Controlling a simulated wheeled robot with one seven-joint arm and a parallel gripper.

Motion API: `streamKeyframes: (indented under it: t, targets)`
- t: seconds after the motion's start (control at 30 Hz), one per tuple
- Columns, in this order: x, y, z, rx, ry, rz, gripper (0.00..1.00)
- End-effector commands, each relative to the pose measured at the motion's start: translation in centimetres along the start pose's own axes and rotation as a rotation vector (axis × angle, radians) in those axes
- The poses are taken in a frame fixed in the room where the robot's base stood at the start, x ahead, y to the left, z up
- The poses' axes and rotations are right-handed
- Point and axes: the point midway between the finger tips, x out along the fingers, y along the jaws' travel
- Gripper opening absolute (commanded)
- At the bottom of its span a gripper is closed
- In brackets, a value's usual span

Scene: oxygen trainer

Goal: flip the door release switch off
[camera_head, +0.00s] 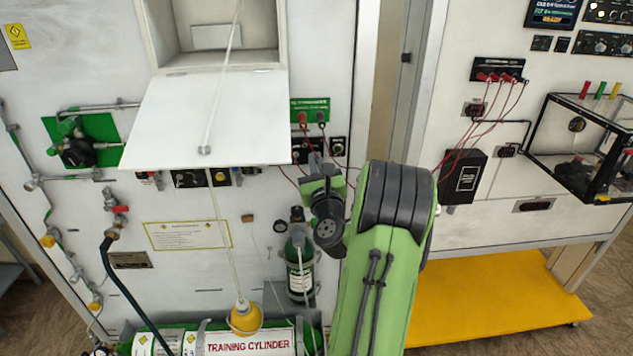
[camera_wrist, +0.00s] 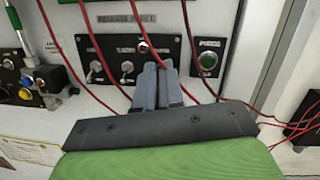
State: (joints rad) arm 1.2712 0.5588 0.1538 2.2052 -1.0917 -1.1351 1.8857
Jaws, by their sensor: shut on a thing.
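A black switch panel (camera_wrist: 115,48) with metal toggles is on the white wall in the wrist view. Two toggles show clearly, a left one (camera_wrist: 95,72) and a middle one (camera_wrist: 127,68). My gripper (camera_wrist: 158,68) is at the right part of this panel, its two grey fingers close together. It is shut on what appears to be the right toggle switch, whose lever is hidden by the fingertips. I cannot read the panel labels, so which toggle is the door release is unclear. In the head view, my arm covers part of this area below the green sign (camera_head: 311,111).
Red cables (camera_wrist: 193,50) hang in front of the panel and beside my fingers. An open white flap (camera_head: 206,118) juts out to the left. A green cylinder (camera_head: 299,265) stands below.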

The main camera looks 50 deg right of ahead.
Motion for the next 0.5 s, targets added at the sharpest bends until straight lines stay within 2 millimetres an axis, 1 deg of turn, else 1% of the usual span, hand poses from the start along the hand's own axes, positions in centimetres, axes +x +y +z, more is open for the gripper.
streamKeyframes:
  t: [0.03, 0.5]
  targets:
    - [-0.2, 0.2, -1.2, -0.003, -0.041, -0.008, 0.00]
    - [-0.3, 0.5, -2.6, -0.030, -0.347, -0.062, 0.00]
